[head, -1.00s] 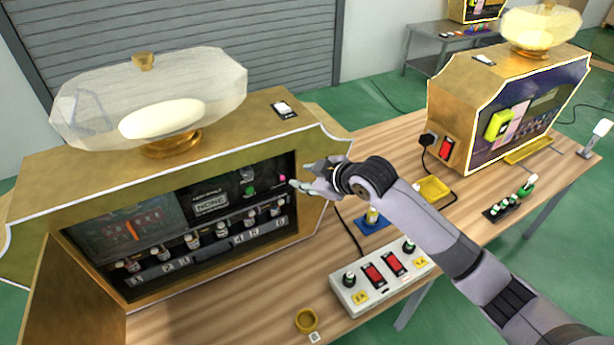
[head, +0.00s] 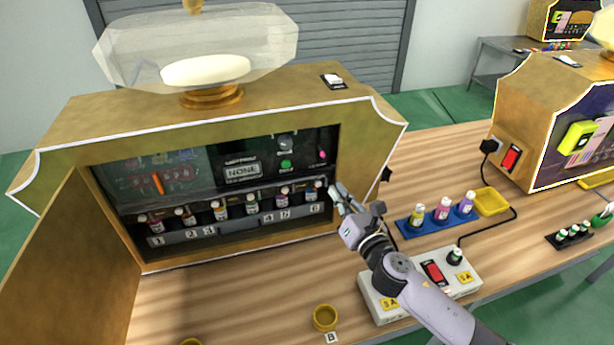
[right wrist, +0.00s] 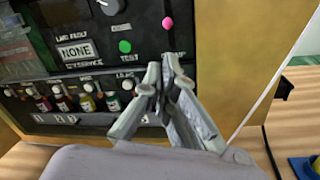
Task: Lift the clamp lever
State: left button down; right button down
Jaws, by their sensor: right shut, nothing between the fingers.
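The open machine (head: 230,128) has a dark front panel with a small pink knob (head: 322,154) at its right end. This knob looks like the clamp lever's tip. In the right wrist view the pink knob (right wrist: 167,22) shows above the fingertips, and the label under it is partly hidden by my fingers. My right gripper (head: 338,192) is shut and empty, below and slightly right of the knob, near the right end of the bottle row. In the right wrist view its fingertips (right wrist: 162,68) meet in front of the panel, apart from the knob. My left gripper is not in view.
Several small bottles (head: 251,204) stand in numbered slots below the panel. The machine's right side wall (head: 372,140) is close to my gripper. A blue tray (head: 407,226) with 3 bottles, a switch box (head: 378,303) and a yellow cup (head: 325,317) are on the table.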

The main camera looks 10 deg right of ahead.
jog(key=p, duration=0.1)
send_near(319, 148)
jog(key=w+a+f, duration=0.1)
jog(key=w+f, duration=0.1)
jog(key=w, duration=0.1)
jog(key=w+a+f, duration=0.1)
jog(key=w, duration=0.1)
jog(key=shift+w+a, duration=0.25)
jog(key=shift+a, duration=0.05)
